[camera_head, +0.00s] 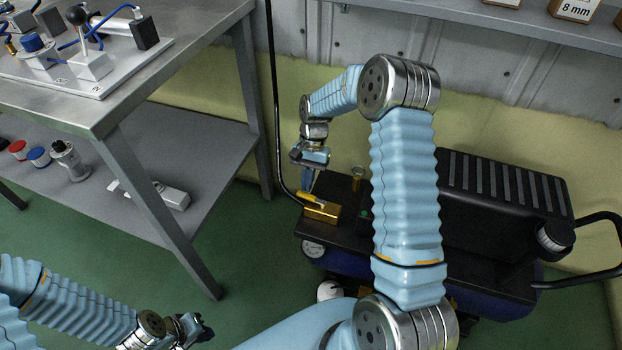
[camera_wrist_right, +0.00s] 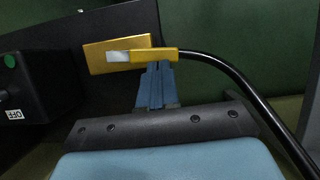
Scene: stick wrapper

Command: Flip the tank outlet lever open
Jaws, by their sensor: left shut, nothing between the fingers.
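The tank outlet is a gold block (camera_head: 322,212) on the left end of the black tank unit, and it also shows in the right wrist view (camera_wrist_right: 102,55). A yellow lever-like piece (camera_wrist_right: 158,55) with a pale end lies across the block, in line with a black hose. My right gripper (camera_head: 311,190) is just above the outlet. In the right wrist view its blue fingers (camera_wrist_right: 156,68) are together, with tips at the yellow piece; whether they touch it is unclear. My left gripper (camera_head: 203,328) is shut and empty, low over the floor, away from the tank.
A metal bench (camera_head: 150,75) with a lower shelf stands at left, holding valves and fittings. The black hose (camera_head: 275,120) rises beside the outlet. A small brass fitting (camera_head: 357,172) stands behind it. A ribbed black cover (camera_head: 500,190) is at right.

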